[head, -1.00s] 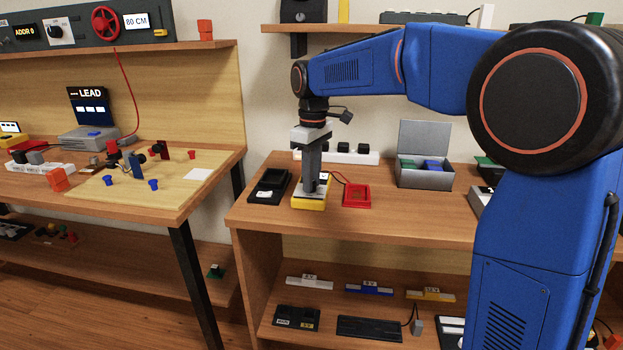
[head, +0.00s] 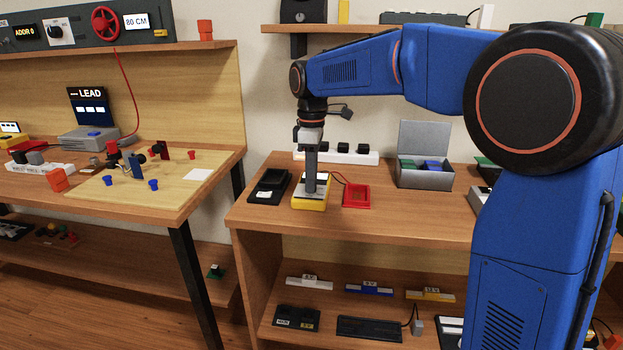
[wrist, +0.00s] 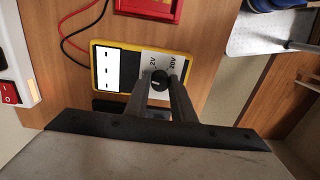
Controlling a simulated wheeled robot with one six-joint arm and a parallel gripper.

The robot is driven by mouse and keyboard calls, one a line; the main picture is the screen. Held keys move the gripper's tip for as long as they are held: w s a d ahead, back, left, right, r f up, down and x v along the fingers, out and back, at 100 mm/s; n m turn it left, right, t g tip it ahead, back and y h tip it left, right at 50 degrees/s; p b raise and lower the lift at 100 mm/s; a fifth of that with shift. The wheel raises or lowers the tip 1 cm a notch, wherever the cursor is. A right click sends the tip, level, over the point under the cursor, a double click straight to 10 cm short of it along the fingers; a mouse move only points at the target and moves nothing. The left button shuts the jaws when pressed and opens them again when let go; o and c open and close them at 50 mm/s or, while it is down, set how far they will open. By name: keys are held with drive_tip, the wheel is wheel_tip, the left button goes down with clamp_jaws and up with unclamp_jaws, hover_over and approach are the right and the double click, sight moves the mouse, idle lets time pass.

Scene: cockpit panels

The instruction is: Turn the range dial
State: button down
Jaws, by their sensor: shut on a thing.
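A yellow-cased meter (head: 311,206) lies on the workbench below my arm, and it also shows in the wrist view (wrist: 96,45). It has a white display with dark marks (wrist: 108,69) and a pale face with the labels 2V and 20V. The small black range dial (wrist: 159,77) sits on that face. My gripper (wrist: 160,83) points down with its fingers shut on the dial, one on each side. In the head view my gripper (head: 311,188) covers the dial. I cannot tell exactly which label the dial points to.
A red tray-like holder (head: 357,195) lies right of the meter and a black device (head: 268,187) lies left of it. A white power strip (head: 345,157) is behind. A grey open box (head: 425,178) stands further right. Bare bench lies in front.

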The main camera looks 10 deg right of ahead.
drive_tip(key=c, duration=1.5)
unclamp_jaws()
drive_tip(key=r, duration=1.7)
drive_tip(key=shift+w+d+r, duration=0.1)
drive_tip(key=shift+w+r, duration=0.1)
drive_tip(key=shift+w, duration=0.1)
